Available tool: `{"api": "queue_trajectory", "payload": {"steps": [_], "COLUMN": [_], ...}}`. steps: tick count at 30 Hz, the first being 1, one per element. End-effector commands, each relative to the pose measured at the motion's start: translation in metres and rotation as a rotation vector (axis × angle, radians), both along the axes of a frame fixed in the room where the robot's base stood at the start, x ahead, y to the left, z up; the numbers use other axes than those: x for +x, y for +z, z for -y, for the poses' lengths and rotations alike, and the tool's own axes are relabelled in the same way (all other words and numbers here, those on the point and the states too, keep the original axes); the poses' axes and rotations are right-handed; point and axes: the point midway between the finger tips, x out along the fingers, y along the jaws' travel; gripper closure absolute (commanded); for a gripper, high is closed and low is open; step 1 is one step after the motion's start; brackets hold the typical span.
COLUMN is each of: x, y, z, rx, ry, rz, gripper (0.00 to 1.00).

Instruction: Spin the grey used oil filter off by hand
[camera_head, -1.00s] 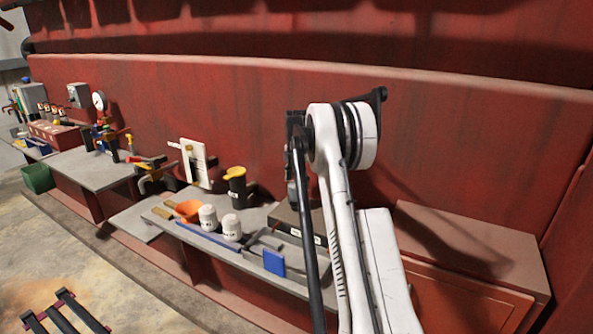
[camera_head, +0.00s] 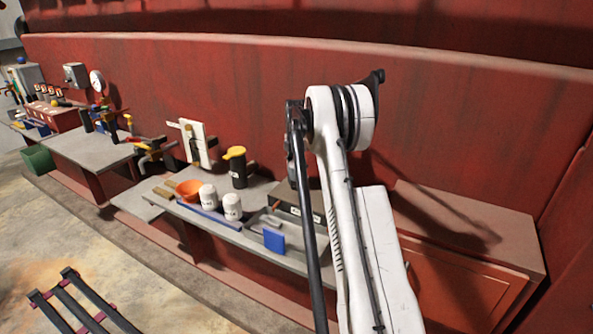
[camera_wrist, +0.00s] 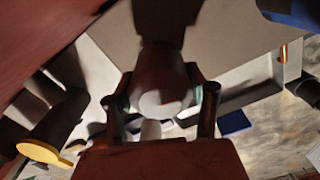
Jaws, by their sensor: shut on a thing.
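In the wrist view a dull grey rounded canister with a pale round end, which looks like the used oil filter (camera_wrist: 160,98), sits between the fingers of my gripper (camera_wrist: 160,82). One finger lies against each side of it, and the gripper is shut on it. What the filter's far end joins is dark and cannot be made out. In the head view my white arm hides the gripper and the filter.
Two white canisters (camera_head: 207,197) stand on the grey bench (camera_head: 215,232) beside an orange funnel (camera_head: 189,190). A black jug with a yellow lid (camera_head: 237,166) stands behind them. A red wall (camera_head: 240,90) rises behind.

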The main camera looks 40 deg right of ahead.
Motion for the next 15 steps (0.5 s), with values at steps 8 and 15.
{"api": "queue_trajectory", "payload": {"steps": [8,15], "x": [0.0,-0.0002], "y": [-0.0005,-0.0014], "z": [0.0,-0.0001], "rx": [0.0,0.0], "ry": [0.037,0.296], "rz": [0.0,0.0], "gripper": [0.86,0.86]}}
